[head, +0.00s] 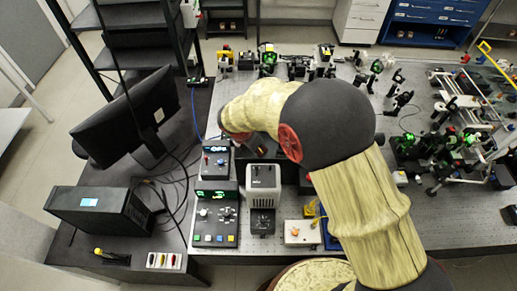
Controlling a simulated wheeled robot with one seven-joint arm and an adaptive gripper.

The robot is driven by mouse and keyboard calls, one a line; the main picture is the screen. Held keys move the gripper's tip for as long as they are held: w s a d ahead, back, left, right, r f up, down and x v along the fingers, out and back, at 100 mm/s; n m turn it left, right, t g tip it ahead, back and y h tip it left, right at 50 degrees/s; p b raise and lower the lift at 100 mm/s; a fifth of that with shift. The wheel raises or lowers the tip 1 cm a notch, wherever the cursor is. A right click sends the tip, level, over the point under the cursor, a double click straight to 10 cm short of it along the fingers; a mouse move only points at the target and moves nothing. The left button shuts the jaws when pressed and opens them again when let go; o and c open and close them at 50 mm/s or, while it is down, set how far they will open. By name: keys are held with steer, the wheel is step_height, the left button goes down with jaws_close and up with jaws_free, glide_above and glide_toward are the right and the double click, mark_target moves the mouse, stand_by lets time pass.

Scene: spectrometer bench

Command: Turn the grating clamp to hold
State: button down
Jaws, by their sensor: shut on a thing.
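My gripper (259,149) shows only in part, as a small dark shape below my pale yellow wrist, behind the grey box in the middle of the bench. It is shut on a small part there, which I take to be the grating clamp. My forearm and the gripper itself hide most of this part, so I cannot read which way the clamp is turned.
A grey box (263,176) stands just in front of my gripper. Control boxes with buttons (215,227) stand to its left, and a white box with an orange knob (299,232) to its right. A monitor (126,112) stands at left. Optics (405,148) crowd the right side.

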steer(key=m, duration=0.1)
steer(key=m+g, duration=0.1)
steer(key=m, duration=0.1)
steer(key=m+h+p, duration=0.1)
steer(key=shift+w+a+m+g, duration=0.15)
steer(key=shift+w+m+g, duration=0.1)
steer(key=shift+m+g, duration=0.05)
steer(key=m, duration=0.2)
steer(key=m+g, duration=0.1)
steer(key=shift+w+m+g+p, duration=0.15)
steer(key=shift+m+g+p, duration=0.15)
steer(key=shift+m+p, duration=0.1)
steer(key=m, duration=0.2)
steer(key=m+g, duration=0.1)
steer(key=m, duration=0.1)
steer(key=shift+w+g, duration=0.2)
steer(key=shift+g, duration=0.1)
steer(key=shift+w+m+g+y+p, duration=0.15)
steer(key=shift+m+g+y, duration=0.25)
steer(key=shift+m, duration=1)
steer(key=shift+m+g+y+p, duration=0.3)
steer(key=shift+m+g, duration=0.1)
steer(key=shift+m, duration=1)
steer(key=c, duration=1.7)
jaws_free()
steer(key=shift+c, duration=0.2)
